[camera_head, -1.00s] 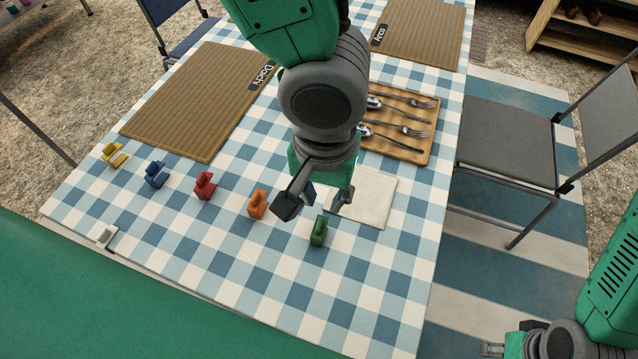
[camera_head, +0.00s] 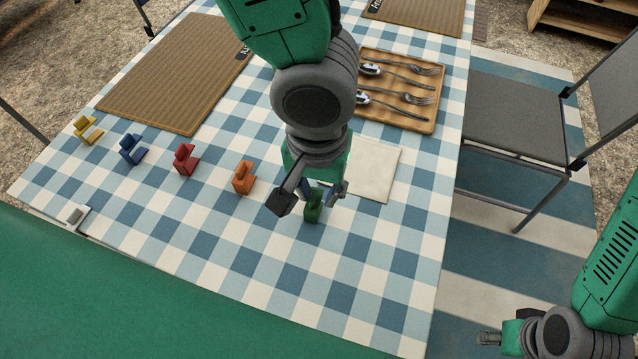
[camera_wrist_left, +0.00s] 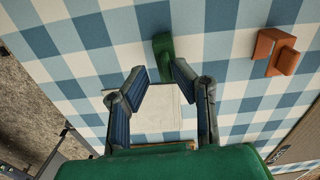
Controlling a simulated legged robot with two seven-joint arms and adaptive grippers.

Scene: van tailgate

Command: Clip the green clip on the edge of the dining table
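The green clip (camera_head: 313,206) stands on the checkered tablecloth of the dining table (camera_head: 250,262), a little back from the table's near edge. My left gripper (camera_head: 322,190) is right at it, pointing down. In the left wrist view the green clip (camera_wrist_left: 163,46) shows just beyond the fingertips of my left gripper (camera_wrist_left: 158,72), whose fingers are apart with nothing between them. My right gripper (camera_head: 488,338) is at the lower right, off the table's side; its fingers are too small to read.
Orange (camera_head: 243,178), red (camera_head: 186,160), blue (camera_head: 132,149) and yellow (camera_head: 87,130) clips stand in a row to the left. A white napkin (camera_head: 372,170) and a wooden cutlery tray (camera_head: 428,118) lie behind. A chair (camera_head: 510,112) stands right.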

